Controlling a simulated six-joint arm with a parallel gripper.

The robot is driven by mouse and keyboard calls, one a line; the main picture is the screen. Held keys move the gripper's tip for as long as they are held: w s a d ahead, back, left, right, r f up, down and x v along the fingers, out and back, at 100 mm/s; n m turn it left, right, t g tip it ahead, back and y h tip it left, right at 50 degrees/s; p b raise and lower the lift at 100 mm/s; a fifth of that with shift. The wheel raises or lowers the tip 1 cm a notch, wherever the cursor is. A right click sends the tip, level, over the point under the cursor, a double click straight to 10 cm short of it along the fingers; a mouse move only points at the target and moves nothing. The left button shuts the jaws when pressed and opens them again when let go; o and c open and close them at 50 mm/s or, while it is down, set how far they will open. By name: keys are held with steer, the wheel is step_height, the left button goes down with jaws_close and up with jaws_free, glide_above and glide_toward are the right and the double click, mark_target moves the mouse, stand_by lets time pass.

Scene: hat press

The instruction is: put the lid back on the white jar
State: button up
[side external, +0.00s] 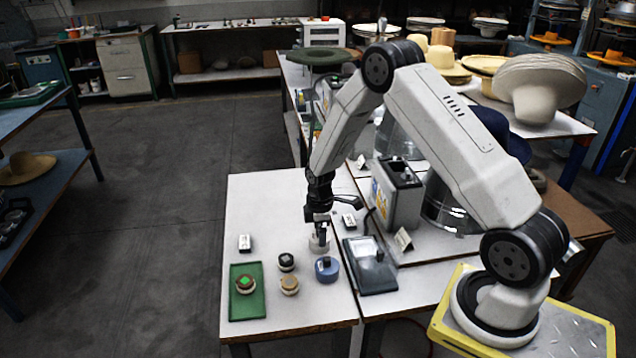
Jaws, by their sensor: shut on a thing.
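The white jar (319,245) stands on the white table (245,195), directly below my gripper. My gripper (318,219) points straight down and is shut on a small pale thing (320,229), which looks like the lid. It is too small to tell whether this lid touches the jar or hangs just above it. The jar's top is partly hidden by the fingers and the lid.
A blue jar (327,270), a dark-topped jar (286,262) and a tan-topped jar (290,285) stand close by. A green tray (247,308) holds a green-marked jar (246,284). A grey device (370,272) lies right. The table's far left is clear.

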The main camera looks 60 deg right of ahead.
stand_by(0.4)
steer(key=o, duration=0.9)
steer(key=shift+r, duration=0.1)
steer(key=shift+r, duration=3.4)
jaws_close()
steer(key=shift+f, duration=2.45)
steer(key=shift+r, duration=0.1)
